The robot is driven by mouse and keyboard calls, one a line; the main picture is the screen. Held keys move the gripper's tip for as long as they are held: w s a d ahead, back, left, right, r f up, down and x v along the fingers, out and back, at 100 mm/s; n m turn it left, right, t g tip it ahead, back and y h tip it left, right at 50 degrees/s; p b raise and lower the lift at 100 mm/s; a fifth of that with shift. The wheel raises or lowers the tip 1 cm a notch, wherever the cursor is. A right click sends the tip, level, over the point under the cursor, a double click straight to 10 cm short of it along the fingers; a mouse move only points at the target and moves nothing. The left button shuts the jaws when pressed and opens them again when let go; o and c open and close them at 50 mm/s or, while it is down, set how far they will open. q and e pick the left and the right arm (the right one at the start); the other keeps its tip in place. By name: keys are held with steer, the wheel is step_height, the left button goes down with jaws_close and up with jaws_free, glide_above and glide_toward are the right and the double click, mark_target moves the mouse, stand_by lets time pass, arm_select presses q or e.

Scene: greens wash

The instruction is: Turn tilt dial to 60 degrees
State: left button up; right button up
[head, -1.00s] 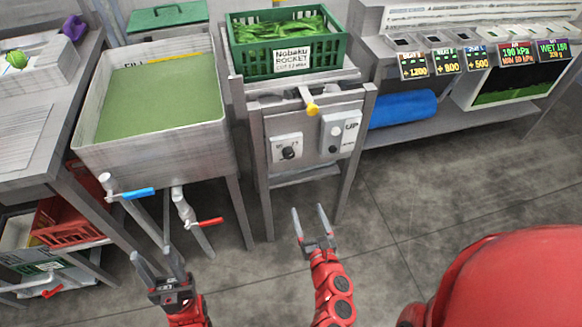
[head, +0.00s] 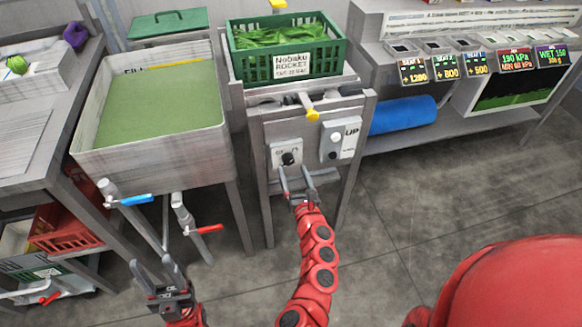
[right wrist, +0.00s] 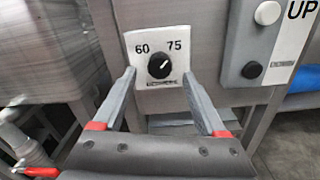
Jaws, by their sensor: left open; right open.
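The tilt dial (right wrist: 160,66) is a black round knob on a white plate marked 60 at the upper left and 75 at the upper right. Its pale pointer mark leans to the upper right, toward 75. In the head view the dial (head: 288,158) is on the front of the metal stand below the green crate. My right gripper (head: 296,172) is open just below and in front of the dial; its fingers (right wrist: 158,90) point at the plate from both sides, apart from the knob. My left gripper (head: 170,272) is open and empty at the lower left.
A white UP panel (head: 342,140) with a light and a dark button is right of the dial. A yellow-tipped lever (head: 312,114) juts out above. The green crate (head: 240,64) of leaves sits on top. A sink (head: 88,138) with blue-handled and red-handled valves is to the left.

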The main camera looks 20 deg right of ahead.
mark_target(288, 160)
steer(key=shift+w, duration=1.35)
jaws_close()
